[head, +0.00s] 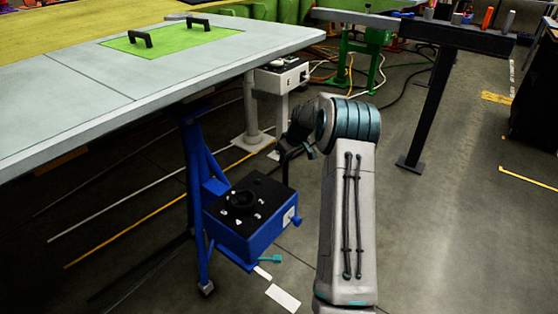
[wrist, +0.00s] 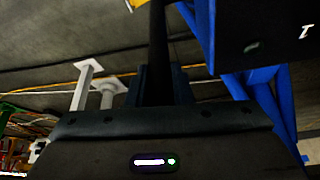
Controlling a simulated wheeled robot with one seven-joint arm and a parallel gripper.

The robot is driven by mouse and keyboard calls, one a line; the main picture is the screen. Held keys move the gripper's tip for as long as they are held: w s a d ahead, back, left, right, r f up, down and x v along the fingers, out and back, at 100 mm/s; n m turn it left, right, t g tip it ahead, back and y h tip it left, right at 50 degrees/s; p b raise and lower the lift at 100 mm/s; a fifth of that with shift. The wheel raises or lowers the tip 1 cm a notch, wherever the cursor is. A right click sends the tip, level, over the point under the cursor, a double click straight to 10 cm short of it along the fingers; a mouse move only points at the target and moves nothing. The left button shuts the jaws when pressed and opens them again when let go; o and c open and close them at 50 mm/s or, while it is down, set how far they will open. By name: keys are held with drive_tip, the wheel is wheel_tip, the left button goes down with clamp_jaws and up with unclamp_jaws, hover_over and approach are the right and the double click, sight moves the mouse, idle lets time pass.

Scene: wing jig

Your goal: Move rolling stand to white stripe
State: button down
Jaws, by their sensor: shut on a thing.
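The rolling stand is a blue frame with a blue box (head: 235,234) and a black top, standing upright beside the table's near edge in the head view. A caster shows at its foot. Its blue frame also shows at the right of the wrist view (wrist: 262,100). My gripper (head: 284,152) is at the box's far right corner, shut on a dark upright part of the stand; the exact contact is hard to see. The dark bar rises ahead of the gripper in the wrist view. A long white stripe (head: 130,204) runs along the floor left of the stand, partly under the table.
The grey table (head: 110,95) overhangs the stand's left side. A yellow stripe (head: 125,237) crosses the floor beside the white one. Short white floor patches (head: 283,298) lie in front of the stand. A pedestal (head: 253,120) and cables stand behind.

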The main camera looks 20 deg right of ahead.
drive_tip(key=shift+w+d, duration=0.5)
drive_tip(key=shift+d, duration=0.4)
drive_tip(key=c, duration=1.3)
unclamp_jaws()
drive_tip(key=shift+a, duration=0.15)
drive_tip(key=p+v, duration=0.2)
drive_tip(key=v, duration=1.1)
drive_tip(key=shift+r, duration=0.4)
